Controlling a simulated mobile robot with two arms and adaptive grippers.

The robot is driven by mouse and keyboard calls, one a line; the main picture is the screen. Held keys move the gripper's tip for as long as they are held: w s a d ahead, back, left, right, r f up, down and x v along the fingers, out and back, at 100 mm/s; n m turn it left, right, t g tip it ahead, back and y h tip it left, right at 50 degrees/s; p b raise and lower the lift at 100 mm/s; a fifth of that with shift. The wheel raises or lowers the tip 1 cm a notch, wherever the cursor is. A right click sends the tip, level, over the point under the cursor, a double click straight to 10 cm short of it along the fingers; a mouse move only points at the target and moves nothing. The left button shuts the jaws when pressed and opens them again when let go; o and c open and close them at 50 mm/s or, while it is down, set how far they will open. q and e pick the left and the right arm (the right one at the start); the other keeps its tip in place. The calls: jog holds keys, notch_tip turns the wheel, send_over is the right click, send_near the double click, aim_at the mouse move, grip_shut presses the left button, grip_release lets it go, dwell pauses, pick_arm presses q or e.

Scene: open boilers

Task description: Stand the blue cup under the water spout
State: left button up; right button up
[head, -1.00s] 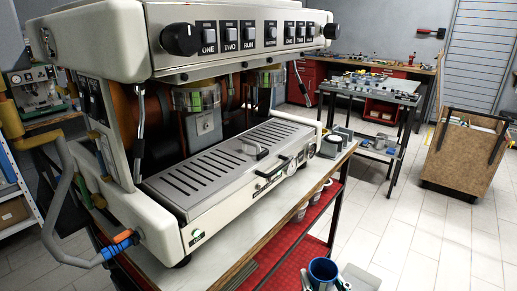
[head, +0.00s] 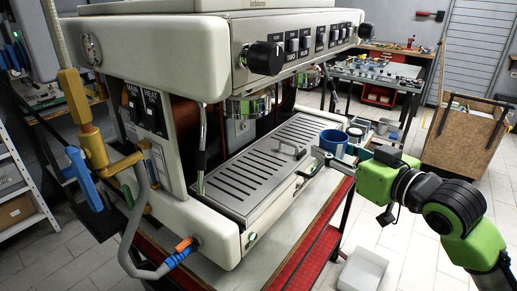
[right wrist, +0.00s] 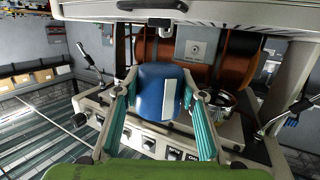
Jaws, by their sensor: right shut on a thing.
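The blue cup (head: 333,142) is at the front right of the coffee machine, off to the right of the slotted drip tray (head: 240,183). My right gripper (head: 332,158) is shut on it and holds it upright in the head view. In the right wrist view the cup (right wrist: 158,92) sits between both fingers (right wrist: 160,85), and the machine appears upside down. A chrome group head (head: 250,104) and a thin metal tube (head: 202,150) hang over the tray side; I cannot tell which part is the water spout.
The drip tray has a raised handle (head: 289,149) on it. Control knobs (head: 265,58) jut out above. A white bin (head: 362,270) stands on the floor below, and a side table (head: 375,75) is behind.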

jog(key=w+a+r+p, duration=0.1)
jog(key=w+a+r, duration=0.1)
jog(key=a, duration=0.1)
jog(key=p, duration=0.4)
send_over(258, 154)
jog(key=shift+f, duration=0.2)
notch_tip(258, 154, down, 3)
jog(key=shift+r+p, duration=0.15)
jog(key=shift+p, duration=0.3)
jog(key=shift+d+f, duration=0.2)
jog(key=shift+f, duration=0.4)
notch_tip(258, 154, down, 2)
jog(key=shift+f+p, duration=0.25)
jog(key=shift+p, duration=0.3)
jog(key=shift+a+f+p, duration=0.2)
jog(key=shift+f+p, duration=0.05)
jog(key=shift+p, duration=0.1)
pick_arm(q)
notch_tip(258, 154, up, 8)
jog(key=a, duration=0.1)
jog(key=shift+w+f, duration=0.15)
jog(key=shift+w, duration=0.1)
pick_arm(e)
jog(key=shift+f, duration=0.2)
pick_arm(q)
jog(key=shift+a, duration=0.1)
